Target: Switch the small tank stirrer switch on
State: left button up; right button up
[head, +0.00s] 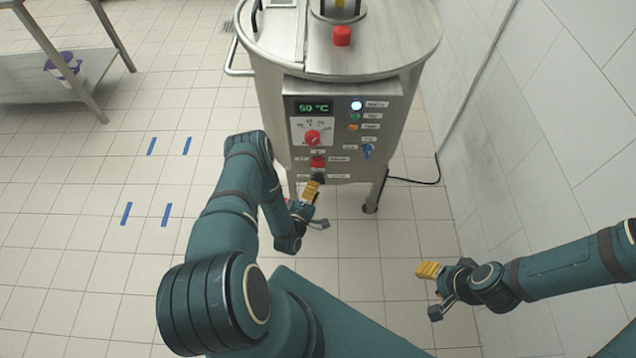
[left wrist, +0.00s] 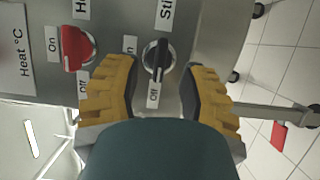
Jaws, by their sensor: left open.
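The tank (head: 330,60) is a steel drum on legs with a control panel on its front. The stirrer switch (head: 317,179) is a black rotary knob low on the panel. In the left wrist view the black knob (left wrist: 156,60) has a bar running roughly up and down, its lower end by the "Off" label. My left gripper (head: 308,200) is open, its yellow fingertips on either side of the knob; I cannot tell whether they touch it. It also shows in the left wrist view (left wrist: 158,92). My right gripper (head: 432,290) is at the lower right, away from the tank; its opening is unclear.
A red heat switch (left wrist: 75,48) sits beside the stirrer switch. Above are a red temperature dial (head: 312,138), a "50 °C" display (head: 314,107), lights and a blue switch (head: 367,151). A white tiled wall (head: 560,100) stands right; a steel table (head: 50,75) left. Floor is mostly clear.

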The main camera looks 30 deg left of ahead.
aim_at(318, 180)
pick_arm(q)
jog(key=shift+w+a, duration=0.15)
jog(key=shift+w, duration=0.8)
jog(key=shift+w+a, duration=0.15)
jog(key=shift+w, duration=0.75)
jog(key=shift+c, duration=0.4)
grip_shut()
